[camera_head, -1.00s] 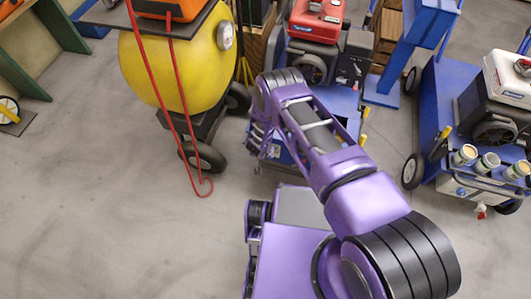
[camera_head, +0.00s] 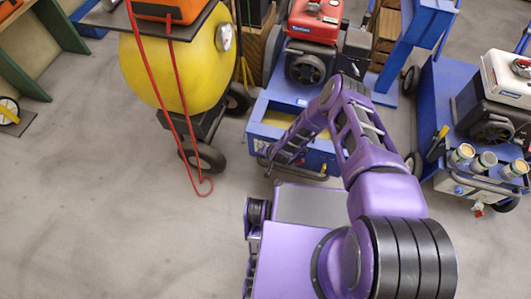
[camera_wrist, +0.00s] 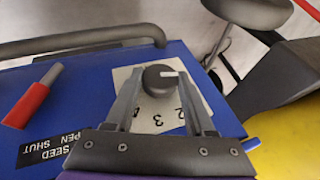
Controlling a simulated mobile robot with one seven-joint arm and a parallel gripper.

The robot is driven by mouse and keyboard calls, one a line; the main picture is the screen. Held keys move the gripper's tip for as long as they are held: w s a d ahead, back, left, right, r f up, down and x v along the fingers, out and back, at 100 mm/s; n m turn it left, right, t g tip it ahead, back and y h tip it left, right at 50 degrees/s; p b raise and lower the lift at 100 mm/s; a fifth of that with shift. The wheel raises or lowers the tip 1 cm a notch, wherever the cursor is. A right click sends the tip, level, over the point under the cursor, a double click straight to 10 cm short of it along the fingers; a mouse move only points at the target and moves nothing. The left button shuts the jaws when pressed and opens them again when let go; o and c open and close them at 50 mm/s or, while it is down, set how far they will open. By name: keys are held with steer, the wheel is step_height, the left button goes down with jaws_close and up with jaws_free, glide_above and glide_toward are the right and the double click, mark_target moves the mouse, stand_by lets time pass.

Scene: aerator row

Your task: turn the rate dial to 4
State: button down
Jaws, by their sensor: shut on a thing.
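The rate dial (camera_wrist: 157,82) is a dark round knob with a white pointer mark, in the middle of the wrist view. The pointer points right in that view. Behind it is a pale number plate (camera_wrist: 122,74); 2, 3 and 4 show upside down below the knob, and the rest is hidden by my fingers. My gripper (camera_wrist: 162,88) has one finger on each side of the knob and is shut on it. In the head view my gripper is at the front of the blue machine (camera_head: 262,131), where the dial cannot be made out.
A red-handled lever (camera_wrist: 32,102) sits on the blue panel beside a black label (camera_wrist: 47,147). A dark bar (camera_wrist: 75,42) runs along the panel edge. A yellow tank (camera_head: 165,65) with a red hose stands left, another blue machine (camera_head: 435,100) right.

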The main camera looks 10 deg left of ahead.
steer(key=y, duration=0.2)
steer(key=m+y+b, duration=0.1)
steer(key=shift+d+f+t, duration=0.2)
steer(key=shift+d+t, duration=0.05)
steer(key=shift+t, duration=0.15)
steer(key=shift+f+m+t+y, duration=0.1)
steer(key=shift+m+t+y, duration=0.25)
steer(key=shift+y, duration=1.65)
steer(key=shift+d+t+y, duration=0.1)
steer(key=shift+t+y, duration=0.15)
steer(key=shift+y, duration=0.05)
steer(key=shift+c, duration=1.3)
jaws_free()
